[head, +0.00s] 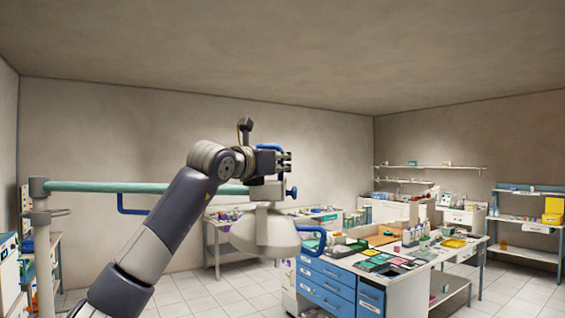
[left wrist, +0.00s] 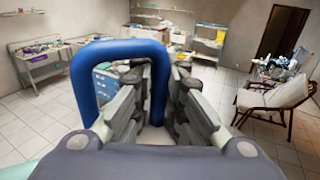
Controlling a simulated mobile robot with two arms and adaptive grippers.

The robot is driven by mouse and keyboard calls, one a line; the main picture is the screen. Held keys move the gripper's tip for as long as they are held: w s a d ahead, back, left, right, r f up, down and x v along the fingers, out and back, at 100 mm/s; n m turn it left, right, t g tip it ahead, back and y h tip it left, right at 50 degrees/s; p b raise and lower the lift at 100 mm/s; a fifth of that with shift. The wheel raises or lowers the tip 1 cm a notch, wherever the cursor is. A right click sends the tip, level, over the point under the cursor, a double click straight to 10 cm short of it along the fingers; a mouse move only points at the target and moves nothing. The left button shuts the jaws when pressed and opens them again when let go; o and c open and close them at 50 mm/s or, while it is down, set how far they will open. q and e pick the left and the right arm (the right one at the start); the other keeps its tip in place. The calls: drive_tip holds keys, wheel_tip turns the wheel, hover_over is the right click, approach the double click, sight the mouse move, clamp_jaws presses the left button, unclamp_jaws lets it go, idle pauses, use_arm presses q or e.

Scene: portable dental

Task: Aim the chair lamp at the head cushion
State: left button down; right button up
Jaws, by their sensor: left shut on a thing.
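The chair lamp has a white head (head: 262,232) on a green horizontal arm (head: 120,187) from a pole at left. A blue loop handle (head: 312,240) is at the lamp head's right side. My left gripper (head: 286,161) appears just above the lamp head in the head view. In the left wrist view a blue loop handle (left wrist: 112,48) stands up, one leg between the fingers of my left gripper (left wrist: 158,100), which is shut on it. The pale reclining chair (left wrist: 275,95) is at right in that view. I cannot clearly pick out its head cushion. My right gripper is not in view.
A white bench with blue drawers (head: 328,285) and many small items stands beyond the lamp. Another blue handle (head: 132,210) hangs under the lamp arm. Shelves and side tables line the back walls. Tiled floor (left wrist: 210,140) is open before the chair.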

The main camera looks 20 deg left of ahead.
use_arm(q)
drive_tip(key=c, duration=1.7)
unclamp_jaws()
drive_tip(key=shift+a, duration=0.1)
drive_tip(key=shift+o, duration=0.3)
drive_tip(key=shift+a, duration=0.15)
drive_tip(key=shift+s, duration=0.35)
drive_tip(key=s+a, duration=0.1)
drive_tip(key=s, duration=1)
drive_tip(key=shift+s+a, duration=0.2)
drive_tip(key=shift+a, duration=0.15)
drive_tip(key=shift+w+d, duration=0.1)
drive_tip(key=shift+d, duration=0.05)
